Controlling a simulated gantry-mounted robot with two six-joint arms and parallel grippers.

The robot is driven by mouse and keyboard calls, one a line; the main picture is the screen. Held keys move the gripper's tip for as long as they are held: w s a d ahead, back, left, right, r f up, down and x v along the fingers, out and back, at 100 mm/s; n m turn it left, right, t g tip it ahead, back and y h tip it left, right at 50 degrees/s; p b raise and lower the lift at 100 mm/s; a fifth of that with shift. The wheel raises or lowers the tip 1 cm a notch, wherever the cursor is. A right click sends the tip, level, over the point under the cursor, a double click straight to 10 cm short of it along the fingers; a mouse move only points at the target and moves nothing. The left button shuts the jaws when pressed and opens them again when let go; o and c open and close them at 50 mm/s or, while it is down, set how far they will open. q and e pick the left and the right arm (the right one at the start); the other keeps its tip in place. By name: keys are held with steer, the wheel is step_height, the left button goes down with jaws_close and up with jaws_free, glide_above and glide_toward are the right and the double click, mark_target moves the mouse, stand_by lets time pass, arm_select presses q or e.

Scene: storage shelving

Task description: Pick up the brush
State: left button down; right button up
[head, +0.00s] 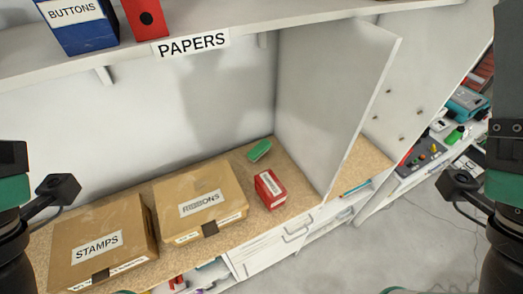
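A slim teal stick with a reddish end (355,187), which looks like a brush, lies on the cork-coloured shelf surface right of the upright white divider, near the front edge. A small green block-like item (259,150) lies on the same surface left of the divider, near the back wall; I cannot tell whether it is a brush too. Parts of my left and right arms show at the picture's sides, well apart from both items. The fingers of both grippers are out of view.
The white divider (335,100) stands between the two items. A red box (270,189) sits in front of the green item. Cardboard boxes marked RIBBONS (222,218) and STAMPS (128,262) fill the left. An upper shelf (240,28) overhangs. Floor at right is clear.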

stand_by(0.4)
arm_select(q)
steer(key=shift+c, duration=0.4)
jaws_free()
